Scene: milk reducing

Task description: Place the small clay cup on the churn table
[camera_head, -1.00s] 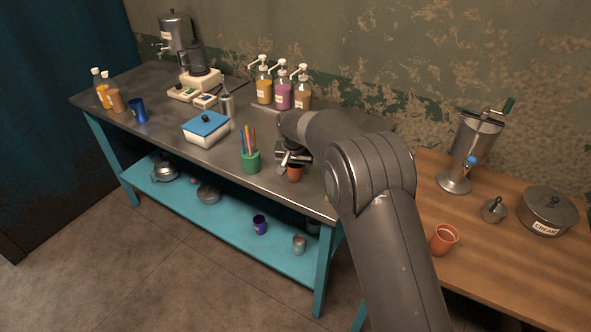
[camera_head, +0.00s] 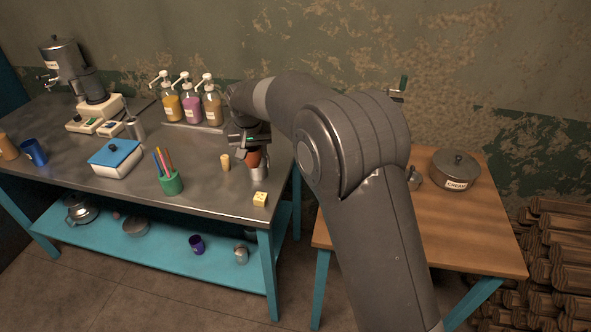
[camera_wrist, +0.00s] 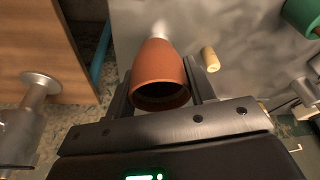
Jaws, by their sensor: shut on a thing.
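The small clay cup (camera_head: 254,159) is orange-brown and held over the right end of the metal table. In the wrist view the clay cup (camera_wrist: 158,68) sits between both fingers, its dark opening towards the camera. My gripper (camera_head: 251,149) is shut on it; its fingers also show in the wrist view (camera_wrist: 159,88). The churn table (camera_head: 480,238) is the wooden table to the right, separate from the metal one. My arm hides its left part in the head view. Part of the metal churn (camera_wrist: 28,115) shows at the left of the wrist view.
A metal container (camera_head: 260,173) stands just below the held cup. A gap separates the tables.

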